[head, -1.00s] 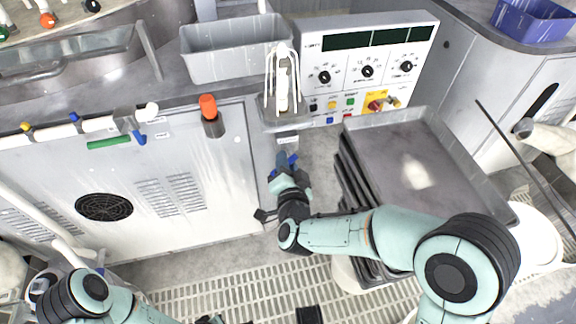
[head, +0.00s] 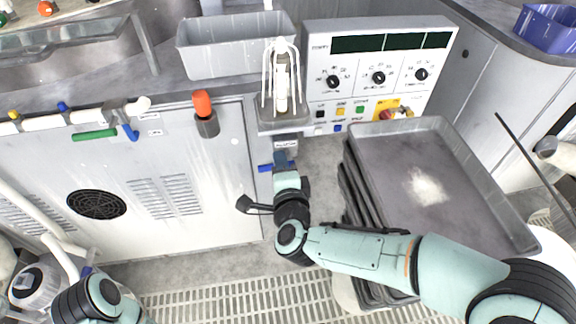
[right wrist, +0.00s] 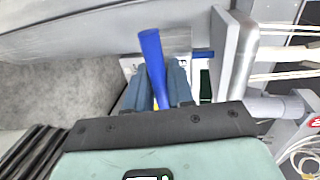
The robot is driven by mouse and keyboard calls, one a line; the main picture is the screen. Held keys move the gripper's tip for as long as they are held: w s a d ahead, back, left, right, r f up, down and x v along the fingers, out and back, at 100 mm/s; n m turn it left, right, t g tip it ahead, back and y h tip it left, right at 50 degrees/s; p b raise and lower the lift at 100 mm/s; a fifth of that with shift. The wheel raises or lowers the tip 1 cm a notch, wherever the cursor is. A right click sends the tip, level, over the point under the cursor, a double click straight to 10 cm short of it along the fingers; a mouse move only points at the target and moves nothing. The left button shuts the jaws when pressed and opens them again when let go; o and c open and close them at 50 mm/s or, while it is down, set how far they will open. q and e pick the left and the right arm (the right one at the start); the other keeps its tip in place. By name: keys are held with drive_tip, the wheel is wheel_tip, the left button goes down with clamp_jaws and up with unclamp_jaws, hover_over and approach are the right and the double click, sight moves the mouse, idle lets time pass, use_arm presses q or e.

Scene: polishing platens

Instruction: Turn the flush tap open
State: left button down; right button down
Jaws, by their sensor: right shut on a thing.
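A blue tap handle (head: 265,168) shows beside my right gripper (head: 283,162), below the small labelled ledge at the cabinet's right end. In the right wrist view the blue handle (right wrist: 152,55) stands up between the two fingers of my right gripper (right wrist: 158,88). The gripper is shut on it. A bit of yellow shows low between the fingers. The tap's body is mostly hidden by the gripper, and no label there is readable. My left arm shows at the lower left of the head view, but its gripper is out of view.
A control panel (head: 378,75) stands behind. Green (head: 95,134) and blue (head: 130,132) valve handles hang from the white pipe at left.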

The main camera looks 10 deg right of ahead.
use_arm(q)
drive_tip(key=shift+s+d+f, duration=0.15)
drive_tip(key=shift+s+d, duration=0.05)
drive_tip(key=shift+s, duration=0.05)
idle(0.3)
use_arm(e)
drive_tip(key=c, duration=1.1)
unclamp_jaws()
drive_tip(key=shift+c, duration=0.2)
